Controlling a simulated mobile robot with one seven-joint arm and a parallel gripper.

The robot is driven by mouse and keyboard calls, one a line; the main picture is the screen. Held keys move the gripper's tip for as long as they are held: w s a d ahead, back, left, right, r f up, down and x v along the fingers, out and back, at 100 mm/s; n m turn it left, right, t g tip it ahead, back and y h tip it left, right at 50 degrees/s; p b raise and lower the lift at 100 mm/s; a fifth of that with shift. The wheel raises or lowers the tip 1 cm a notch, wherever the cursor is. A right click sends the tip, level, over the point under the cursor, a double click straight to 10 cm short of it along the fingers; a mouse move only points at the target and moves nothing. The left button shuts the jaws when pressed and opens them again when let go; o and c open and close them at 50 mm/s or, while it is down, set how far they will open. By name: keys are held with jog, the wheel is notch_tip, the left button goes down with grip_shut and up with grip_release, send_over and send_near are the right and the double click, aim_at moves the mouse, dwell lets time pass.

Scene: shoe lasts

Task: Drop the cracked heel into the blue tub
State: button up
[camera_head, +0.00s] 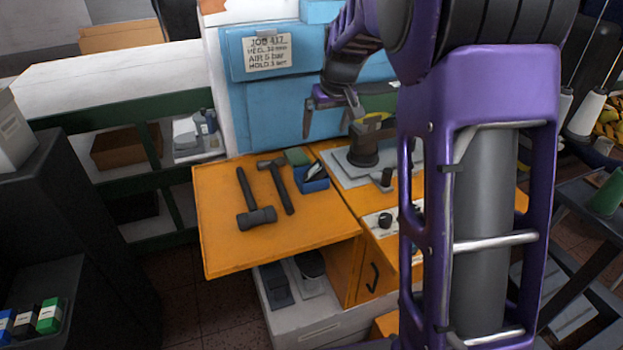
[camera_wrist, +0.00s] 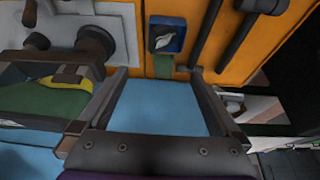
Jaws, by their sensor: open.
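A small blue tub (camera_head: 313,180) stands on the orange bench beside the hammers and holds a dark piece with a pale part. It also shows at the top of the wrist view (camera_wrist: 166,35), beyond my fingertips. My gripper (camera_head: 332,115) is open and empty above the bench's back, in front of the blue machine. Its two fingers (camera_wrist: 159,72) stand apart in the wrist view. A flat green piece (camera_head: 297,157) lies behind the tub and shows between the fingertips in the wrist view (camera_wrist: 161,66). I cannot make out which thing is the cracked heel.
Two hammers (camera_head: 257,215) lie on the bench (camera_head: 225,245), left of the tub. A grey plate with a dark round fixture (camera_head: 363,152) is to its right. A green thing with a yellow band (camera_wrist: 67,82) is beside my gripper. The bench's front left is clear.

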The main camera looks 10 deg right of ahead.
jog(key=v, duration=0.7)
jog(key=shift+r, duration=0.35)
jog(key=shift+s, duration=0.1)
